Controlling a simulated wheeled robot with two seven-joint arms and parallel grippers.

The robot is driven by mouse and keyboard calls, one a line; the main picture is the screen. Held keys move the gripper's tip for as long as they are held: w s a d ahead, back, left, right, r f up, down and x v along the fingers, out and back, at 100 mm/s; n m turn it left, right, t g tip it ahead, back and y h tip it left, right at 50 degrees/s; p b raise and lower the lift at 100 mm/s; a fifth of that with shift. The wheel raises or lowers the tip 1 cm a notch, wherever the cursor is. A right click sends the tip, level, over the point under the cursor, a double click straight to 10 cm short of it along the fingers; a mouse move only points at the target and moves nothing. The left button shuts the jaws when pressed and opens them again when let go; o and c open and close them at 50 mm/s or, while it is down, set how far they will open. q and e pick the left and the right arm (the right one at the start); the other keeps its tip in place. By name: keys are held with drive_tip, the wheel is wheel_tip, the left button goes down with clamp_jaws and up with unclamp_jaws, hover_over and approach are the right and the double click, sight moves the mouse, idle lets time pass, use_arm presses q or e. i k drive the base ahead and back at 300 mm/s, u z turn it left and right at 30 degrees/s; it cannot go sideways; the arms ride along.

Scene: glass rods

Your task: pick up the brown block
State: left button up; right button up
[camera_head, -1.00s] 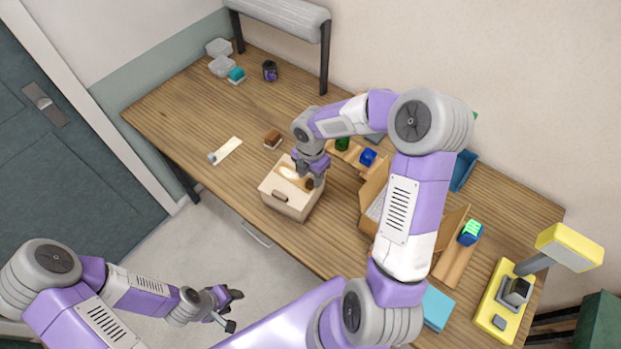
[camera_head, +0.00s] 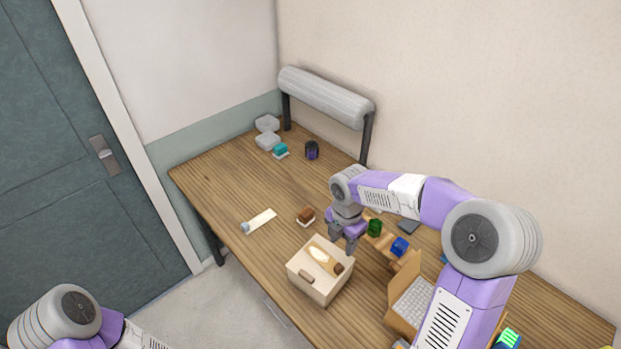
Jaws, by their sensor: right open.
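The brown block (camera_head: 305,214) sits on a small white base on the wooden table, left of my right gripper. My right gripper (camera_head: 343,246) is open and points down, just right of the block and behind the beige wooden box (camera_head: 318,288). A gap shows between the gripper and the brown block. A wooden spoon-like piece with a dark end (camera_head: 325,260) lies on top of the box. Of my left arm only the upper links show at the lower left; its gripper is out of the frame.
A light strip with a bluish end (camera_head: 259,221) lies left of the block. A teal block (camera_head: 281,150), clear containers (camera_head: 267,140) and a dark jar (camera_head: 312,150) stand at the back. Green (camera_head: 375,228) and blue (camera_head: 400,246) blocks and an open carton (camera_head: 404,305) are on the right.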

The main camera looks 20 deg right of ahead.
sight(305, 217)
drive_tip(key=k, duration=1)
